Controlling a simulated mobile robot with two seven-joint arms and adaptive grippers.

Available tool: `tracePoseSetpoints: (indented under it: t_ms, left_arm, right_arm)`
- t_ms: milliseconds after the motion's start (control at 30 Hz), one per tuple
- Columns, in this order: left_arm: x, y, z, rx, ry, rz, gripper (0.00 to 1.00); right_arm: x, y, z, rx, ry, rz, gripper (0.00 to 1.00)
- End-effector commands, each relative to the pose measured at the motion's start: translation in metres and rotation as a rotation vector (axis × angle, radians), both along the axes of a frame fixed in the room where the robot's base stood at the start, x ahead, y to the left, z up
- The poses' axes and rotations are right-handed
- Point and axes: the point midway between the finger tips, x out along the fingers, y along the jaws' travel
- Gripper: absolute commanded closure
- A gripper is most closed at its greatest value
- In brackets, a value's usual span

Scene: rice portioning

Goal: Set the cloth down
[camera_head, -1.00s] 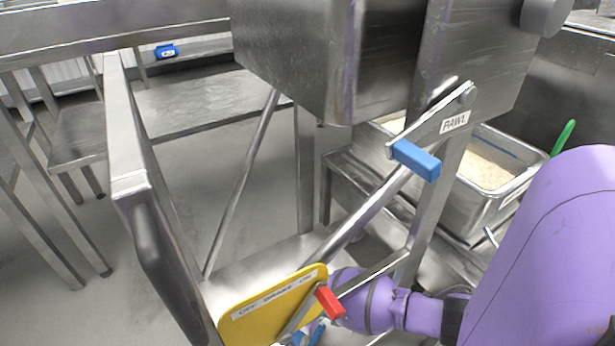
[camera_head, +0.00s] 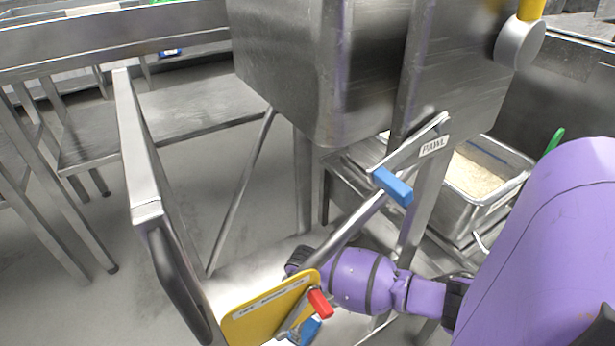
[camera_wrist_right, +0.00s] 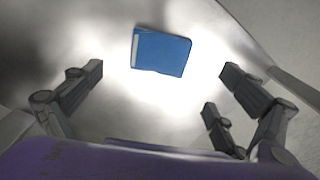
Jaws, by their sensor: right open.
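The blue folded cloth (camera_wrist_right: 161,52) lies flat on a shiny metal surface in the right wrist view, with a pale strip along its left edge. In the head view, a blue patch that looks like the cloth (camera_head: 308,331) shows at the bottom, partly hidden by the yellow plate and red handle. My right gripper (camera_wrist_right: 164,78) is open, its fingers spread apart with nothing between them, and the cloth lies beyond the fingertips. In the head view my right gripper (camera_head: 298,261) shows only as a dark end behind the yellow plate. My left gripper is not in view.
The yellow plate (camera_head: 262,310) with a red handle (camera_head: 319,303) stands close to my right wrist. A blue-handled lever (camera_head: 393,186) labelled PAWL is above it. A steel bin of rice (camera_head: 478,205) is at the right. A steel hopper (camera_head: 290,85) hangs overhead.

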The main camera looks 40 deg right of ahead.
Motion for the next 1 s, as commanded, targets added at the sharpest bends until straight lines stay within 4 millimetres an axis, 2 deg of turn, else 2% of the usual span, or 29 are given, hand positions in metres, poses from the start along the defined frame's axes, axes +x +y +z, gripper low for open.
tracePoseSetpoints:
  t_ms: [33, 200, 667, 767, 833, 967, 1000]
  left_arm:
    - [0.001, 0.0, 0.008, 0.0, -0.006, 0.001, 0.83]
    - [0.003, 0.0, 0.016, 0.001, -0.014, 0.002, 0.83]
    - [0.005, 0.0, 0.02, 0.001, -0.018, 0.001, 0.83]
    - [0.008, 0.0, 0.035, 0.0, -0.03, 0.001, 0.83]
    - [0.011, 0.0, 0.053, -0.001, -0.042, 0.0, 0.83]
    - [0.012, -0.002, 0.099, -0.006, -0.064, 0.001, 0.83]
    - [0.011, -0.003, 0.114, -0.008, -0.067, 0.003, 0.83]
  right_arm:
    - [0.001, 0.0, 0.014, 0.0, -0.004, 0.0, 0.04]
    - [0.0, 0.0, 0.031, 0.0, -0.001, 0.0, 0.04]
    - [-0.004, 0.001, 0.036, 0.002, 0.001, 0.001, 0.04]
    - [-0.019, 0.006, 0.043, 0.009, -0.009, 0.005, 0.04]
    - [-0.038, 0.012, 0.052, 0.02, -0.022, 0.01, 0.04]
    - [-0.091, 0.03, 0.077, 0.05, -0.068, 0.022, 0.04]
    - [-0.11, 0.037, 0.085, 0.062, -0.084, 0.023, 0.04]
